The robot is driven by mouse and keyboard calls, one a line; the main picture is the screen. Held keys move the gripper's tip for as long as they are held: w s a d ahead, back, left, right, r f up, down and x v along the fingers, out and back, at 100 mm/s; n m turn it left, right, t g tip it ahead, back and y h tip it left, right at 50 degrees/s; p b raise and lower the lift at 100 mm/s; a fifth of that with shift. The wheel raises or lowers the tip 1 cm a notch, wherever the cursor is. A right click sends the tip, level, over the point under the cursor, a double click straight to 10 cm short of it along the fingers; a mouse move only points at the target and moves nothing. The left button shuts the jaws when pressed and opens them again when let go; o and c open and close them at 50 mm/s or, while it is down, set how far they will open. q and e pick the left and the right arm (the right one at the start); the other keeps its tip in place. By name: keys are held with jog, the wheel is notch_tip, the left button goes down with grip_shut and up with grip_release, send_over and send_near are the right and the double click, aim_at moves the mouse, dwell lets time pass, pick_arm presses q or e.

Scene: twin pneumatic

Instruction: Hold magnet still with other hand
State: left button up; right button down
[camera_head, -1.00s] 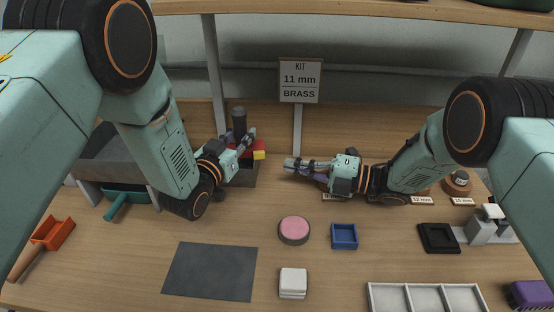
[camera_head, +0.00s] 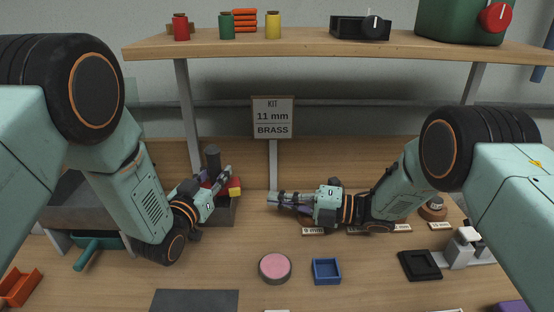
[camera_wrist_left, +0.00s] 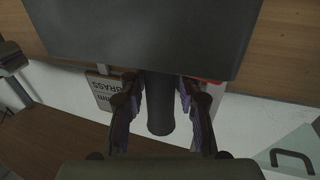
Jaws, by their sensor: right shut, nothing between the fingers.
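A dark grey upright cylinder (camera_head: 212,157) stands at a dark box (camera_head: 222,217) at the back left; it may be the magnet, but I cannot be sure. My left gripper (camera_head: 225,180) is at the cylinder. In the left wrist view the cylinder (camera_wrist_left: 159,105) lies between the two purple-padded fingers (camera_wrist_left: 158,100), with narrow gaps on both sides, so the gripper looks open around it. My right gripper (camera_head: 272,200) is shut and empty, pointing left above the table, to the right of the box and apart from it.
Red and yellow blocks (camera_head: 234,187) sit at the box beside my left gripper. A sign reading "KIT 11 mm BRASS" (camera_head: 273,117) stands behind. A pink-topped disc (camera_head: 275,267) and a blue tray (camera_head: 326,271) lie in front. A wooden shelf (camera_head: 330,45) spans above.

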pick_arm(q)
jog(key=o, duration=0.4)
jog(key=shift+s+a, duration=0.2)
jog(key=shift+s, duration=0.2)
jog(key=v, duration=0.7)
jog(key=s+a+r+n+t+y, duration=0.1)
jog(key=s+a+r+n+y, duration=0.2)
jog(key=r, duration=0.5)
jog(key=s+a+r+n+g+y, duration=0.1)
jog(key=a+r+y, duration=0.1)
jog(key=a+y, duration=0.4)
jog(key=s+a+r+g+y, duration=0.1)
jog(key=a+r+y, duration=0.2)
jog(key=a, duration=0.9)
jog(key=y, duration=0.3)
jog(key=shift+s+a+r+n+y, duration=0.2)
jog(key=shift+a+n+y, duration=0.1)
jog(key=shift+n+y, duration=0.1)
